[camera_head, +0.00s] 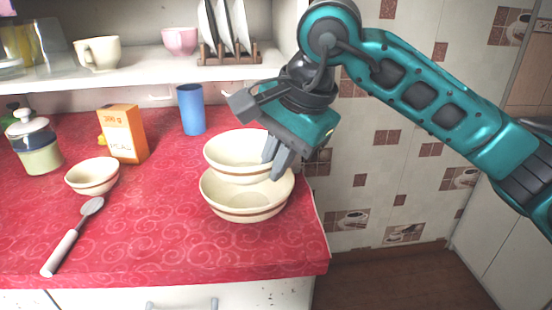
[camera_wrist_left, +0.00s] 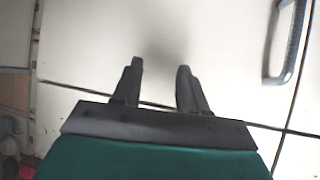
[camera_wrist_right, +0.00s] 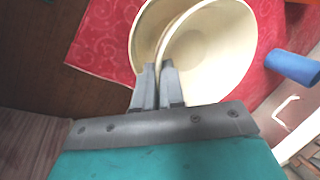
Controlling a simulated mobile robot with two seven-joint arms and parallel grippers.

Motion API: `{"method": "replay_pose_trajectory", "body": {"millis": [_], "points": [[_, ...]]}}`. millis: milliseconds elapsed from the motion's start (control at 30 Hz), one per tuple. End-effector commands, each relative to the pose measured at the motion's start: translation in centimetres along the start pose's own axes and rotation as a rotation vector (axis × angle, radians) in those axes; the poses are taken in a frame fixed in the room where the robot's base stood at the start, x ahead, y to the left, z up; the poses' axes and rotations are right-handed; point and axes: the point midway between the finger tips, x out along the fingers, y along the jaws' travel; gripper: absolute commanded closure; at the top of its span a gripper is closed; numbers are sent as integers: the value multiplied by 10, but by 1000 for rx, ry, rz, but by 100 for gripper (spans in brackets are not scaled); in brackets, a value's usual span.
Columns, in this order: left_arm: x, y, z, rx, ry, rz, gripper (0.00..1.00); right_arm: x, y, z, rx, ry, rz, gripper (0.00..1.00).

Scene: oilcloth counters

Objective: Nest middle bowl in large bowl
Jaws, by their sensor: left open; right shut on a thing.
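The cream middle bowl (camera_head: 228,150) is held above the back part of the larger cream bowl (camera_head: 243,205), overlapping it in the head view. My right gripper (camera_head: 272,165) is shut on the middle bowl's right rim. In the right wrist view the fingers (camera_wrist_right: 158,70) pinch the rim of the middle bowl (camera_wrist_right: 215,50), with part of the large bowl (camera_wrist_right: 145,30) showing behind it. Whether the two bowls touch is hard to tell. The large bowl stands upright on the red cloth. My left gripper (camera_wrist_left: 160,75) is open and empty before a white cabinet front, outside the head view.
A blue cup (camera_head: 191,110) stands just behind the bowls. A small bowl (camera_head: 92,177), a spoon (camera_head: 72,237), an orange box (camera_head: 123,134) and a jar (camera_head: 36,145) are on the left. The counter's right edge is close to the large bowl. Clear red cloth (camera_head: 150,240) lies front left.

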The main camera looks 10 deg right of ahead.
Motion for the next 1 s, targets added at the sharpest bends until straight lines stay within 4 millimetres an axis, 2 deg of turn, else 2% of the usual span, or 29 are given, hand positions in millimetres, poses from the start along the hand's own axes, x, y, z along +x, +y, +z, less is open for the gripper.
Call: {"method": "replay_pose_trajectory", "body": {"millis": [1000], "points": [[6,-4,11,0,-4,-8,57,7,2,0,1,0,-2,100]]}}
